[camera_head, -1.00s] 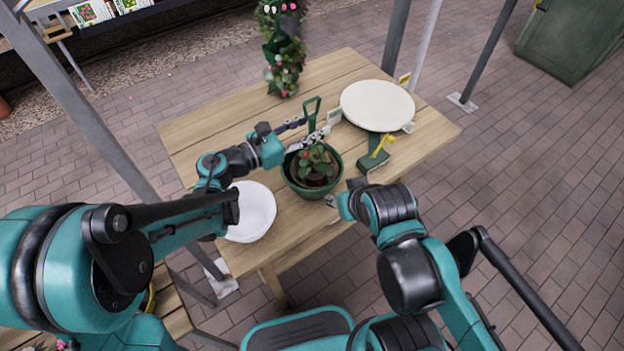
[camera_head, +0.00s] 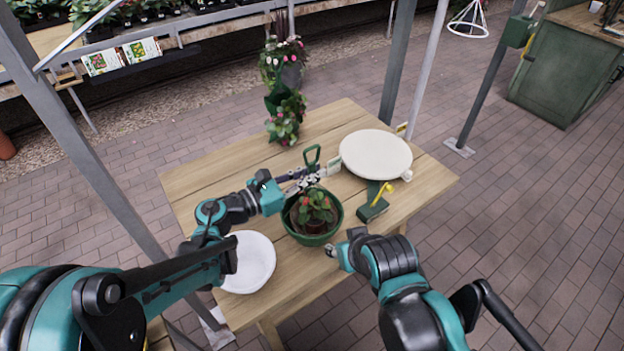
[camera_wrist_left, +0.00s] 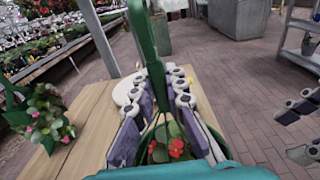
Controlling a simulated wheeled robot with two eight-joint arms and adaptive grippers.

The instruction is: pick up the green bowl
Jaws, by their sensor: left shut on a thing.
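The green bowl (camera_head: 335,224) stands upright on or just above the wooden table, with a leafy red-flowered plant (camera_head: 313,208) in it. A green looped handle (camera_head: 312,156) rises above it; in the left wrist view the handle (camera_wrist_left: 149,45) runs down to thin wires above the bowl's plant (camera_wrist_left: 168,143). My left gripper (camera_head: 312,180) is over the bowl, its fingers closed on this handle. My right gripper (camera_head: 338,255) is low beside the bowl's right front side, empty; in the left wrist view its fingers (camera_wrist_left: 293,130) are spread apart.
A white bowl (camera_head: 248,262) sits left of the green one. A flowering plant (camera_head: 286,120) stands at the far edge. Grey posts (camera_head: 400,60) rise around the table (camera_head: 215,160).

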